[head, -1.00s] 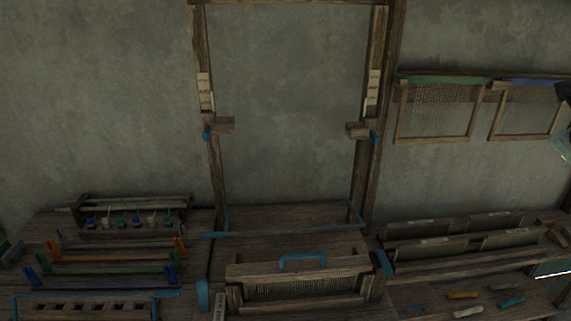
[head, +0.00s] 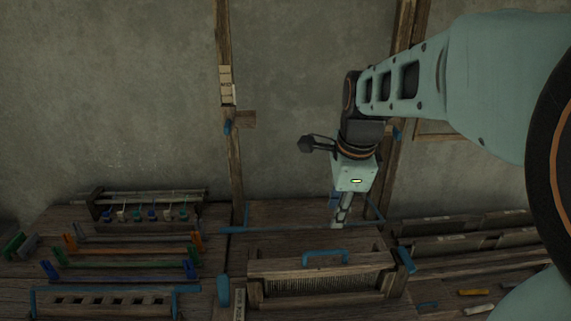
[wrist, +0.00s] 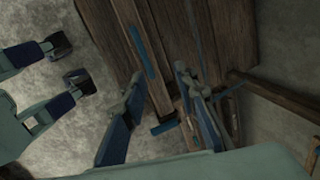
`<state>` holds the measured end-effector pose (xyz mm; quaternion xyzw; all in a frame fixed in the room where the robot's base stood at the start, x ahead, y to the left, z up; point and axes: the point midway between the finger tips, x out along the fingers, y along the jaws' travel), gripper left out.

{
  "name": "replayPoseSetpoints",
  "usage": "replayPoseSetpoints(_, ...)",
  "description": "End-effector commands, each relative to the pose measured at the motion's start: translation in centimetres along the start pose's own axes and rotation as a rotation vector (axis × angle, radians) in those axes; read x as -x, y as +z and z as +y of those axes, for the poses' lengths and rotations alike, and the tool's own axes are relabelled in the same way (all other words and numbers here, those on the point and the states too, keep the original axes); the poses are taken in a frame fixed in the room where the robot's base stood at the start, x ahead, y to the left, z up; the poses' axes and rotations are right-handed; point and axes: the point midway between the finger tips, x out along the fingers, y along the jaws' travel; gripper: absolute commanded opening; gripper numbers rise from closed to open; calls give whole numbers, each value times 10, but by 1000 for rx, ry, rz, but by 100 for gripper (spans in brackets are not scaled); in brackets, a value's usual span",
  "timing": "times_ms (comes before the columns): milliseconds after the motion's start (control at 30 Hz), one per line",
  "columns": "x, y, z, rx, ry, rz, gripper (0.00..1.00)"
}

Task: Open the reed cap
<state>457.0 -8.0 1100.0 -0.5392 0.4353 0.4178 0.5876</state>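The reed cap (head: 285,267) is a wooden bar with a blue handle (head: 325,257) on top. It sits flat over the fine-toothed reed (head: 320,285) at the front of the loom in the head view. My gripper (head: 341,218) hangs above and behind the cap, near the blue handle but apart from it. In the wrist view its two fingers (wrist: 160,78) are spread with nothing between them. Wood and blue bars show beyond the fingers there; I cannot tell which one is the handle.
Wooden loom posts (head: 231,150) rise behind the bench. Racks with coloured ends (head: 125,250) stand at the left. Dark wooden rails (head: 455,243) and small coloured pieces (head: 473,292) are at the right. The space above the cap's left part is clear.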

Motion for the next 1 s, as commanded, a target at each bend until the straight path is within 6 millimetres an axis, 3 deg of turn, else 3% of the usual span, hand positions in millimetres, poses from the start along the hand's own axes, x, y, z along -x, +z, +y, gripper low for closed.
replayPoseSetpoints(100,-2,11,17,53,62,20,27)
replayPoseSetpoints(267,-10,14,24,72,84,28,27)
replayPoseSetpoints(700,-87,12,30,69,83,26,27)
replayPoseSetpoints(1000,-109,11,30,70,79,26,27)
